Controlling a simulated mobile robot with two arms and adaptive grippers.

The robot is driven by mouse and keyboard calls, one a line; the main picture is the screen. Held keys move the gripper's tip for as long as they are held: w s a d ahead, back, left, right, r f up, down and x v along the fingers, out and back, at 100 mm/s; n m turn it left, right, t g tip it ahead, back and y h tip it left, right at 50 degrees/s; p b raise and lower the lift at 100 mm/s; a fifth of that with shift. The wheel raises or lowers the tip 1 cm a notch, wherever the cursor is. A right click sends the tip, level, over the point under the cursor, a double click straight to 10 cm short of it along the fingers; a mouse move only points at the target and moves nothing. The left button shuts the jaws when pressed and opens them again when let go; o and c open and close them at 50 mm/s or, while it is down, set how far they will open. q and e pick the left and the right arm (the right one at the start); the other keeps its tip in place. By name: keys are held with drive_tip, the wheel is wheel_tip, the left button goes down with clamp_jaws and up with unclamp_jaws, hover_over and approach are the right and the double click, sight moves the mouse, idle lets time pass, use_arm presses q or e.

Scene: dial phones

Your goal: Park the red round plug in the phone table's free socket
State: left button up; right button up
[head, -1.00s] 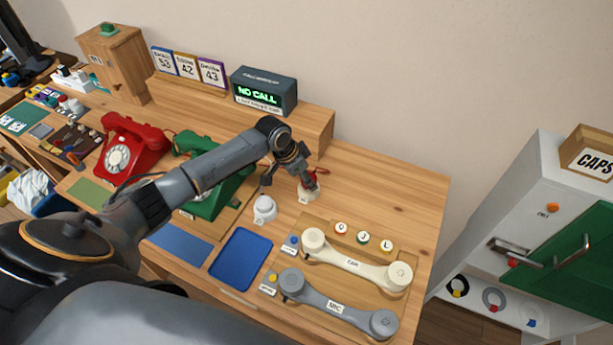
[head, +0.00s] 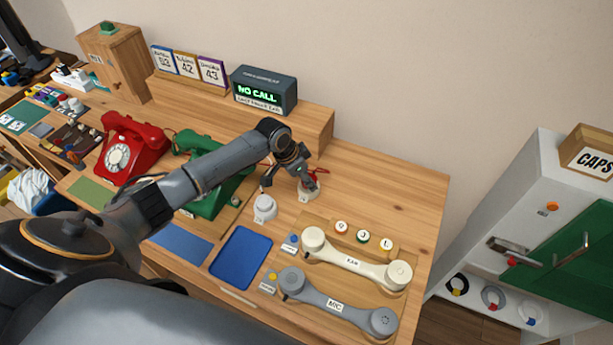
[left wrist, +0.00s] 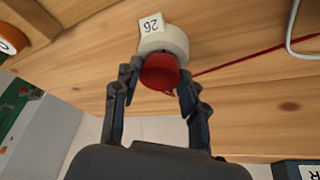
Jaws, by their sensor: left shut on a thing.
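My left gripper (head: 309,183) is shut on the red round plug, low over the wooden phone table (head: 395,190). In the left wrist view the red plug (left wrist: 160,72) sits between the two fingers (left wrist: 161,76), lined up with a white round socket (left wrist: 164,41) that carries a number tag. The plug overlaps the socket's face; I cannot tell how deep it sits. A red cord (left wrist: 235,61) runs off to the right. In the head view the white socket (head: 306,196) is partly hidden under the gripper. My right gripper is not in view.
A second white round piece (head: 264,206) stands just left of the gripper. A cream handset (head: 355,263) and a grey handset (head: 338,305) lie in front. Red (head: 134,147) and green (head: 207,205) phones stand left; a NO CALL display (head: 264,90) is behind. The table's right side is clear.

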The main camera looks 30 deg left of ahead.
use_arm(q)
drive_tip(key=shift+f, duration=0.3)
drive_tip(key=o, duration=1.1)
drive_tip(key=shift+r, duration=0.1)
drive_tip(key=v, duration=1.1)
drive_tip(key=shift+s+r, duration=0.2)
drive_tip(key=shift+r, duration=0.15)
drive_tip(key=shift+a, duration=0.15)
